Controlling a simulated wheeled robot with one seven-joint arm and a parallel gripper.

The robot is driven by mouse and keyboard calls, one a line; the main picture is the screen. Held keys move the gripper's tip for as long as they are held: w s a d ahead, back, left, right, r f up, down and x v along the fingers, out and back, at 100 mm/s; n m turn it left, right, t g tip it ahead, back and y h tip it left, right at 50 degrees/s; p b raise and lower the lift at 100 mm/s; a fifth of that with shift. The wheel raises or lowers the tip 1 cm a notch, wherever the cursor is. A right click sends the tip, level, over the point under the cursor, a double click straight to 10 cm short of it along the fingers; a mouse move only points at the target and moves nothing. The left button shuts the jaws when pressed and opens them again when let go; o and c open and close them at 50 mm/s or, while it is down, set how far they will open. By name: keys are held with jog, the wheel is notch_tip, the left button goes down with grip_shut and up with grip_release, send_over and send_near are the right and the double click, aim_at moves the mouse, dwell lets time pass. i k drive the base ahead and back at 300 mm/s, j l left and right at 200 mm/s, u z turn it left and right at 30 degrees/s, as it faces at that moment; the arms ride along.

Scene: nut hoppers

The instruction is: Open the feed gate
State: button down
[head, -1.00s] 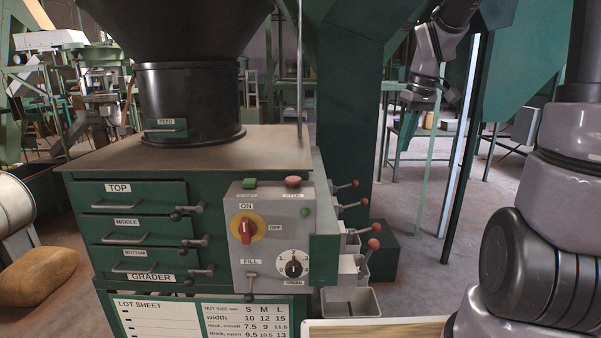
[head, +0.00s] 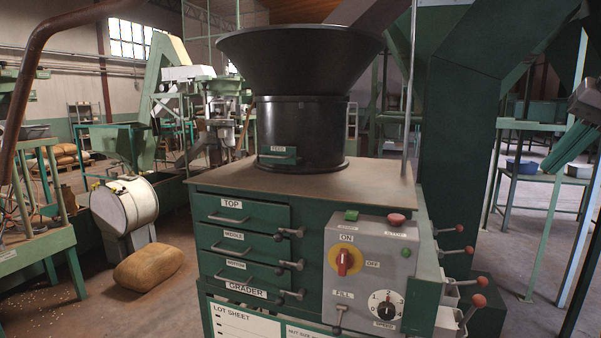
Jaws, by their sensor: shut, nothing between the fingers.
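The feed gate (head: 278,160) is a small dark green plate with a bar handle, labelled FEED. It sits low on the front of the black hopper (head: 300,55), near the grader's brown top. The plate looks to be in its slot; how far it is pushed in is hard to tell. My gripper (head: 552,182) shows at the right edge, partly cut off, its teal fingers slanting down to the left. It is shut, holds nothing, and is well to the right of the gate and apart from it.
The green grader (head: 242,187) has drawers on its front and a grey control panel (head: 372,265) with buttons and knobs. Red-knobbed levers (head: 478,281) stick out on its right. A thick green post (head: 455,150) stands behind. A sack (head: 148,268) and white drum (head: 125,203) lie at left.

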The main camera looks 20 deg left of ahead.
aim_at(284, 152)
jog(key=u, duration=1.15)
